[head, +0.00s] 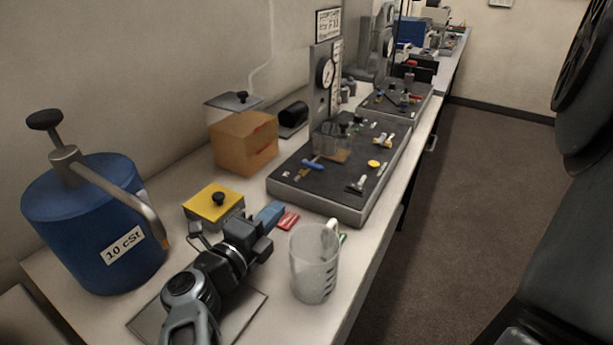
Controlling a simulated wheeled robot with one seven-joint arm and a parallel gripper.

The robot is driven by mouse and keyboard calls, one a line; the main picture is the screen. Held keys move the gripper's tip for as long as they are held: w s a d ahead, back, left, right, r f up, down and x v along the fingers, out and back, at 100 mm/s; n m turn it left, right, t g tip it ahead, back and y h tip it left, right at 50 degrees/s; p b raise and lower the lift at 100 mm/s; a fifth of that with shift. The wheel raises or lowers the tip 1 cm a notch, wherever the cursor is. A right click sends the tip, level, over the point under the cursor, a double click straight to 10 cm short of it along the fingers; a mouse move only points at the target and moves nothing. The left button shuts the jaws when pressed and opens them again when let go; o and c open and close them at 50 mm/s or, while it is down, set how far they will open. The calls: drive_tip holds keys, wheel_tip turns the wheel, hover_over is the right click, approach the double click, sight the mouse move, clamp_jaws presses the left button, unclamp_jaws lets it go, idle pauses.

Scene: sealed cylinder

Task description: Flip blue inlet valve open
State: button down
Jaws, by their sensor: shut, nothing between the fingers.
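The blue valve handle (313,163) is small and lies on the left part of the dark-topped board (330,207) on the bench. It points roughly sideways along the board. Whether the valve is open or closed cannot be read at this size. My gripper (269,215) is shut and empty, low over the bench in front of the board's near left edge. It is apart from the blue handle, which lies beyond it and to the right. My arm reaches in from the lower left.
A clear measuring jug (314,270) stands close right of my gripper. A yellow-topped block (213,203) is close left, and a red item (288,220) lies near the fingertips. A gauge column (325,85) rises behind the board. A blue drum (85,225) stands left.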

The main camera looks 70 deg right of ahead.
sight(308, 184)
drive_tip(key=p+x, duration=0.4)
drive_tip(key=x, duration=0.8)
drive_tip(key=shift+d+r, duration=0.15)
drive_tip(key=shift+d, duration=0.2)
drive_tip(key=shift+s+d, duration=0.2)
drive_tip(key=shift+d, duration=0.45)
drive_tip(key=shift+f, duration=0.2)
